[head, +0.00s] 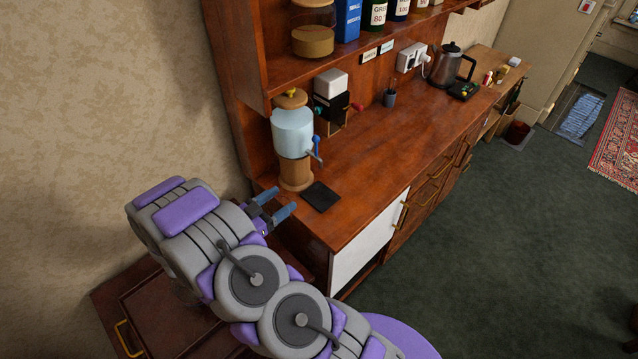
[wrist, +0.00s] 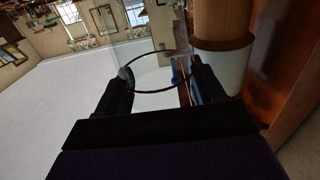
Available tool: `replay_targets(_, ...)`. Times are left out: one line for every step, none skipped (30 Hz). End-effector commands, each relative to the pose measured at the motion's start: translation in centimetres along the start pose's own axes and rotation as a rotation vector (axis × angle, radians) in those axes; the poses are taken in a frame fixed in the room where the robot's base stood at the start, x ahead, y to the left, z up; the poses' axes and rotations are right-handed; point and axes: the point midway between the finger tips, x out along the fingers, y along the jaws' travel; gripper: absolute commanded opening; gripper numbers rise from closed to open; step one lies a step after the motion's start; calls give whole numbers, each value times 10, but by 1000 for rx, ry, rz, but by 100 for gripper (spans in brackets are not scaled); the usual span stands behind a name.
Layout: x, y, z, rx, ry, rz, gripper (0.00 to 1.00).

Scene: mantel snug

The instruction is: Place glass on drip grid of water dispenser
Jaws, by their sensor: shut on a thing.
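The water dispenser (head: 293,135) stands at the near left end of the wooden counter, with a pale blue tank, a wooden base and a blue-handled tap on its right. The drip grid (head: 320,196) is a flat dark square on the counter below the tap, and looks bare. My gripper (head: 279,204) is just left of the dispenser's base, near the counter's left end. In the wrist view, my gripper (wrist: 163,88) is shut on a clear glass (wrist: 150,62) with a dark ring. The dispenser's wooden base (wrist: 222,22) is close on the right. I cannot make out the glass in the head view.
A black-and-white box (head: 331,95) stands behind the dispenser, and a dark cup (head: 389,98) and a kettle (head: 446,65) stand further along. A shelf (head: 390,30) with jars overhangs the back. The counter's middle (head: 385,140) is clear.

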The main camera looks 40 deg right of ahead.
Motion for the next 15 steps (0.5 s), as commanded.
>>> replay_targets(12, 1, 1, 1, 1, 4, 3)
replay_targets(18, 1, 1, 1, 0, 5, 3)
replay_targets(26, 1, 1, 1, 0, 5, 3)
replay_targets(32, 1, 1, 0, 1, 4, 3)
replay_targets(37, 1, 0, 0, 2, 3, 3)
replay_targets(44, 0, 0, 0, 3, 3, 3)
replay_targets(50, 1, 0, 0, 3, 4, 3)
replay_targets(55, 1, 0, -1, 4, 3, 3)
replay_targets(62, 1, 0, -2, 5, 3, 3)
replay_targets(67, 1, 0, -1, 5, 3, 3)
replay_targets(73, 1, 0, -1, 5, 3, 3)
replay_targets(80, 1, 0, -2, 4, 3, 3)
replay_targets(85, 1, 1, -2, 4, 1, 3)
replay_targets(91, 1, 1, -2, 3, 1, 3)
replay_targets(97, 1, 1, -2, 2, 2, 3)
